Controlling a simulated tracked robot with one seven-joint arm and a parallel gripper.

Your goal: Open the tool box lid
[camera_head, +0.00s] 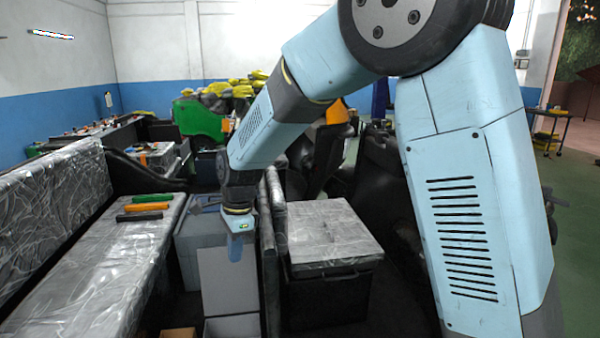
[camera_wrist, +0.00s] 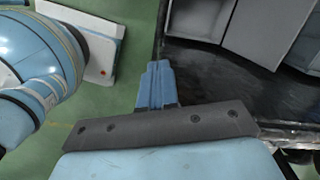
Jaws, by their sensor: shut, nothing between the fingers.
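A grey box (camera_head: 190,244), which looks like the tool box, stands on the floor between the long bench and the dark crate. A lighter flat grey panel (camera_head: 226,283) beside it looks like a lid, with part of an open grey compartment (camera_head: 232,327) below. My gripper (camera_head: 235,252) points down above this panel, and its blue fingers are together and empty. In the wrist view my gripper (camera_wrist: 158,85) is shut over the floor, and grey panels (camera_wrist: 261,28) show at the upper right. I cannot tell whether the gripper touches the panel.
A plastic-covered bench (camera_head: 110,265) runs along the left, with several coloured tools (camera_head: 146,207) on it. A dark crate (camera_head: 330,299) with a plastic-covered top (camera_head: 328,234) stands close on the right. Dark upright panels (camera_head: 271,255) narrow the space beside the box.

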